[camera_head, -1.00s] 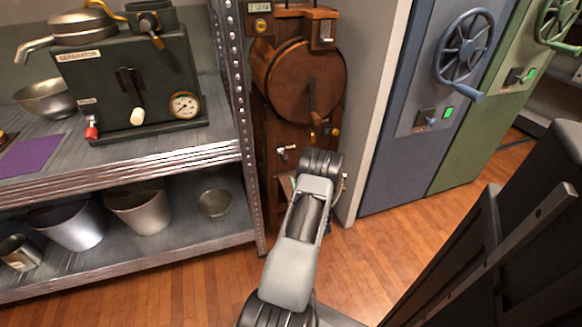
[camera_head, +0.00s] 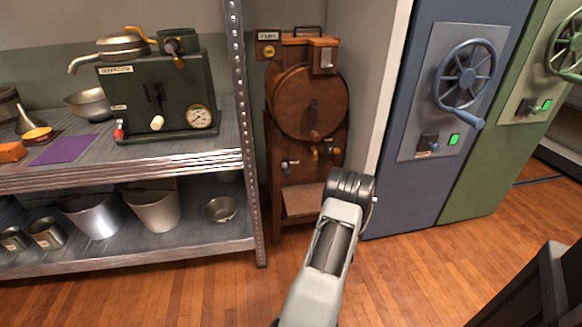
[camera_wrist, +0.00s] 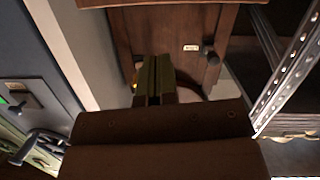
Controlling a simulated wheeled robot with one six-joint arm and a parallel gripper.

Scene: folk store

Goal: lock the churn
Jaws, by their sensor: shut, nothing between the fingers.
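The churn is a wooden machine with a round brown drum (camera_head: 305,103) and a crank handle (camera_head: 314,120) on its face, standing between the shelf and the blue cabinet. On the panel below the drum are a small lever (camera_head: 288,164) at the left and yellow knobs (camera_head: 316,153) at the right. In the wrist view, part of the wooden body (camera_wrist: 145,35) shows with a white label and a dark knob (camera_wrist: 210,54). My gripper (camera_wrist: 157,66) is shut and empty in front of this wood; contact cannot be told. In the head view my arm hides it.
A metal shelf (camera_head: 190,168) stands left of the churn, bearing a green separator (camera_head: 157,92) and metal buckets. Its upright post is close to the churn. A blue cabinet (camera_head: 400,190) with a handwheel stands at the right. The wooden floor (camera_head: 210,295) in front is clear.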

